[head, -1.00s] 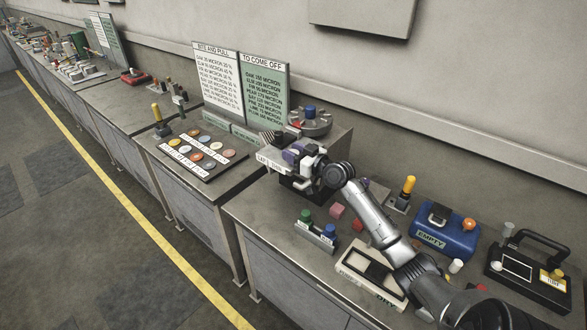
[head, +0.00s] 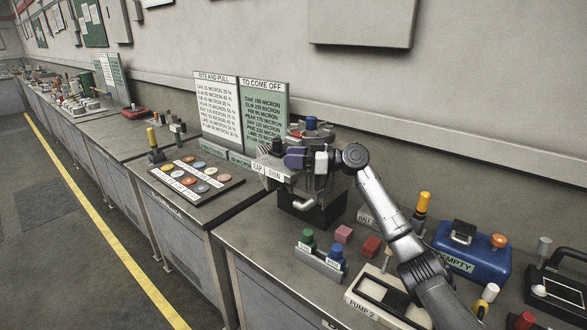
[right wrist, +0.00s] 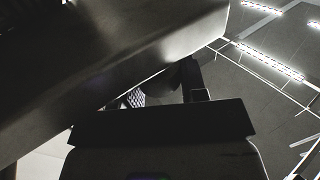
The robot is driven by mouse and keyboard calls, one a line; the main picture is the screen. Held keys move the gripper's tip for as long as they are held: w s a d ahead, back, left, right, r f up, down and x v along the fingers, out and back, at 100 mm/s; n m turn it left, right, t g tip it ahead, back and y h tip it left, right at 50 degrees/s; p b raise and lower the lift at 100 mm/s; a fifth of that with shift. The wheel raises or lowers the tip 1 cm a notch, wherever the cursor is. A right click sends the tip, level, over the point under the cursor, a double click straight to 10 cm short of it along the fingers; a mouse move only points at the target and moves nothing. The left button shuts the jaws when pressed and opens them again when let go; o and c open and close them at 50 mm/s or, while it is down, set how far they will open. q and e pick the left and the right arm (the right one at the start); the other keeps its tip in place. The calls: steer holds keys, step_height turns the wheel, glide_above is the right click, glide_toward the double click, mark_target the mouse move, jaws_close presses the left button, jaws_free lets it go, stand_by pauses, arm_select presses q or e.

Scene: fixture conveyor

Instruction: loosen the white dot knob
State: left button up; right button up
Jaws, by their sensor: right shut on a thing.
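I cannot make out a white dot on any knob. In the right wrist view a large dark surface fills the upper left, and a knurled patch (right wrist: 134,97) shows beside a dark finger. My left gripper is not in view.
White label plates (head: 270,171) sit at the fixture's left. In front stand a green and a blue knob on a small block (head: 319,262). A pump box (head: 361,303), a blue case (head: 480,257) and a tray of discs (head: 218,193) are nearby. Two text boards (head: 241,108) stand behind.

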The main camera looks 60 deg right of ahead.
steer(key=shift+r+n+g+y, duration=0.15)
steer(key=shift+n+g+y, duration=0.75)
steer(key=shift+y, duration=0.5)
steer(key=shift+n, duration=0.3)
steer(key=shift+g+y, duration=0.3)
steer(key=shift+y, duration=0.2)
steer(key=o, duration=0.9)
steer(key=shift+s+d, duration=0.2)
steer(key=v, duration=1.3)
steer(key=shift+s, duration=0.15)
